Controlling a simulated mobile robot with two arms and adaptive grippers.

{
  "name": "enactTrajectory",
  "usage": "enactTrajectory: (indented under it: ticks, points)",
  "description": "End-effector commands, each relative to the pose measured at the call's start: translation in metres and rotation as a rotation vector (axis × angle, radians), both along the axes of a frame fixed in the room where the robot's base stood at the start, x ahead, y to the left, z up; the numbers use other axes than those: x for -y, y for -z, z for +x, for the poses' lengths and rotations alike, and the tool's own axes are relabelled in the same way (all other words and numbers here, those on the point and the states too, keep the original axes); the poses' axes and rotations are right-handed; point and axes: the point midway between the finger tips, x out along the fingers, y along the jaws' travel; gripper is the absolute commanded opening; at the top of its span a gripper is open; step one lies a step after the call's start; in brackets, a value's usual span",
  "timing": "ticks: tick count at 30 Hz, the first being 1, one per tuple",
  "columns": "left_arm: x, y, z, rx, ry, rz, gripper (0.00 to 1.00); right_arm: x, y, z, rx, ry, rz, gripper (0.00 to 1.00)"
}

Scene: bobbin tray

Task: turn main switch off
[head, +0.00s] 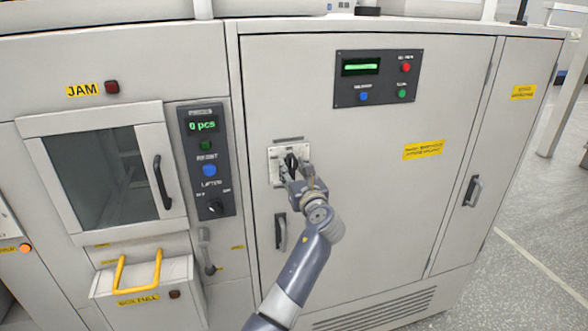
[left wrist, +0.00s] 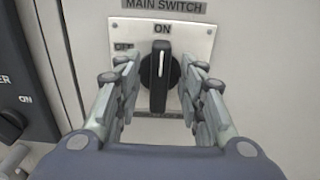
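The main switch is a black rotary knob (left wrist: 158,80) on a pale square plate (left wrist: 196,42), under a label reading MAIN SWITCH. Its white mark points up at ON; OFF is at the upper left of the plate. In the head view the plate (head: 274,168) is on the cabinet door, partly hidden by my gripper. My left gripper (head: 292,172) is at the plate. In the left wrist view its fingers (left wrist: 161,85) stand apart on both sides of the knob, with gaps visible between. My right gripper is not in view.
A control panel (head: 207,160) with a lifter knob (head: 215,207) is left of the switch. A door handle (head: 280,231) sits just below it. A panel with display and buttons (head: 377,78) is above right. The cabinet door (head: 380,220) is otherwise mostly flat.

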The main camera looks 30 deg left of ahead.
Motion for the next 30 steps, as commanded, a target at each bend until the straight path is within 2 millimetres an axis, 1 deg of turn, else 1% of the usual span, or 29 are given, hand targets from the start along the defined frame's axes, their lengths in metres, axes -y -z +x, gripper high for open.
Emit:
enactTrajectory:
  ticks: [4, 5, 6, 8, 9, 10, 20, 26, 30]
  points:
    - [-0.0001, 0.0000, -0.0001, 0.000, 0.000, 0.000, 0.37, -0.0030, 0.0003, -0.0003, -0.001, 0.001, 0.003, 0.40]
    - [-0.0001, 0.0000, -0.0001, 0.000, 0.000, 0.000, 0.34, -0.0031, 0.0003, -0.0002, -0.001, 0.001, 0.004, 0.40]
    - [-0.0001, 0.0000, -0.0001, 0.000, 0.000, 0.000, 0.25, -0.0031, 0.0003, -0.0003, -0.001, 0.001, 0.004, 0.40]
    - [0.0000, 0.0000, -0.0001, 0.000, 0.000, 0.000, 0.12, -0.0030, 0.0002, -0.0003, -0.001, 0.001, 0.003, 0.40]
    - [0.0000, 0.0000, -0.0001, 0.000, 0.000, 0.000, 0.03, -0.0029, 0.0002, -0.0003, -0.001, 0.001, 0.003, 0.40]
    - [0.0000, -0.0001, -0.0001, 0.000, 0.000, 0.000, 0.00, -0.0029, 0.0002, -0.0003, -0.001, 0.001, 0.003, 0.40]
    - [0.0000, 0.0002, -0.0004, 0.013, 0.000, -0.011, 0.00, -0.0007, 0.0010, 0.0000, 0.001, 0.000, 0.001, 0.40]
    - [-0.0003, 0.0008, -0.0008, 0.072, 0.000, -0.062, 0.00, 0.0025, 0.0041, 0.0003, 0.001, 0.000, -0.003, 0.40]
    - [-0.0008, 0.0013, -0.0014, 0.148, 0.000, -0.127, 0.00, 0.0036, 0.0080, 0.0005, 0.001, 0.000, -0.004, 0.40]
